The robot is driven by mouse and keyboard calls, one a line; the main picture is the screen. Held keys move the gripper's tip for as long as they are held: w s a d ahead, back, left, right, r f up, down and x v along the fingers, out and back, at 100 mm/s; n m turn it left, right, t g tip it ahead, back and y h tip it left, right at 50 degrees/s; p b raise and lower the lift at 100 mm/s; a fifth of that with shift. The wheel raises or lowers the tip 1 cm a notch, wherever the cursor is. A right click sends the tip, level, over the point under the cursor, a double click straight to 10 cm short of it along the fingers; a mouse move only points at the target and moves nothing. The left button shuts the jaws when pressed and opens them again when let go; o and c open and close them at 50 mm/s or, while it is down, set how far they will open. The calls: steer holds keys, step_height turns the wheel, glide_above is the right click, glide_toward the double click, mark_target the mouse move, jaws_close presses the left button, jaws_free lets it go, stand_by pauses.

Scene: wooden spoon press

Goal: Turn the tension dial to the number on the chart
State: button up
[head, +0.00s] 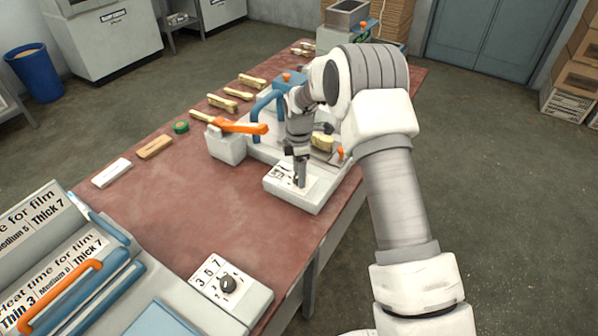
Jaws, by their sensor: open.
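My gripper (300,182) points down over a pale control box (309,207) at the front of the blue-handled press. Its fingers are open and reach down to the box's printed plate. Any dial there is hidden by the fingers, so its setting and any contact cannot be told. A black dial (228,284) sits on another pale box near the front, beside the printed numbers 3, 5 and 7. A chart (48,268) at the lower left reads "Heat time for film", with "Thin 3" and "Thick 7"; its medium number is partly covered. A similar chart (35,215) stands behind it.
The press has a blue frame (266,101) and an orange lever (240,127). Several wooden pieces (222,103) and a green roll (181,127) lie along the table's left side. The red tabletop (190,220) is clear between the two dial boxes. A blue bin (35,72) stands on the floor.

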steer(key=shift+c, duration=0.2)
jaws_close()
